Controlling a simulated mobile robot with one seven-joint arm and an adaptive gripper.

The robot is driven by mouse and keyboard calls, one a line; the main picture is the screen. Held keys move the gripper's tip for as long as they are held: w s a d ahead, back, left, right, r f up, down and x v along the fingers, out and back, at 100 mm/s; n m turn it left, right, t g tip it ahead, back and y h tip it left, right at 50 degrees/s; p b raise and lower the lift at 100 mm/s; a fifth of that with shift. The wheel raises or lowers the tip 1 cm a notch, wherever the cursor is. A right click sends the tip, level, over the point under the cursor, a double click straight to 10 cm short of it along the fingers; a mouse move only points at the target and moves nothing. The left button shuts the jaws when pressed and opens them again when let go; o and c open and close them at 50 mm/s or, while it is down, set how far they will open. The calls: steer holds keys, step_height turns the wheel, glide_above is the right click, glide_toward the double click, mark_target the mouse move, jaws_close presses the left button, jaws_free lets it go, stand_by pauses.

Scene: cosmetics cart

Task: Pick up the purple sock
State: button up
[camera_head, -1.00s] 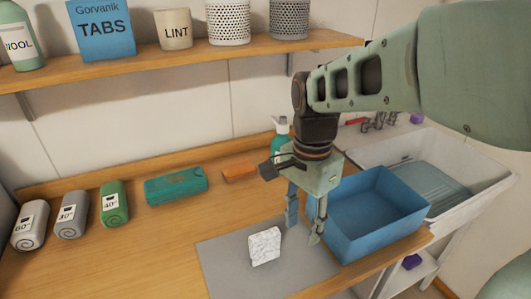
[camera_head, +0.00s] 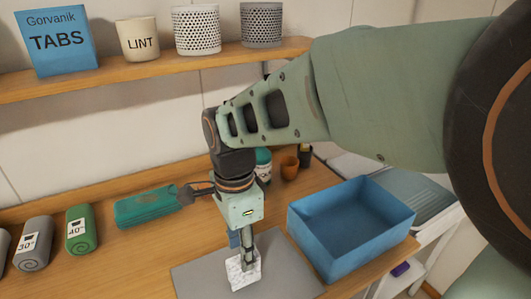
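A small purple item (camera_head: 401,268), possibly the purple sock, shows at the lower right, on a low shelf below the counter. It is too small for its shape to be clear. My gripper (camera_head: 243,262) is far to its left, pointing down over the counter at a white speckled block (camera_head: 240,274). Its fingers overlap the block in the picture; I cannot tell whether they touch or grip it. No other purple thing is clear in view.
The block is over a grey mat (camera_head: 195,284). A blue open bin (camera_head: 350,228) stands right of my gripper. A teal bundle (camera_head: 150,205), green roll (camera_head: 82,230) and grey roll (camera_head: 35,244) line the left. A wall shelf (camera_head: 120,71) holds containers above.

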steer(key=f, duration=0.5)
steer(key=shift+d+f, duration=0.15)
steer(key=shift+d, duration=0.05)
jaws_close()
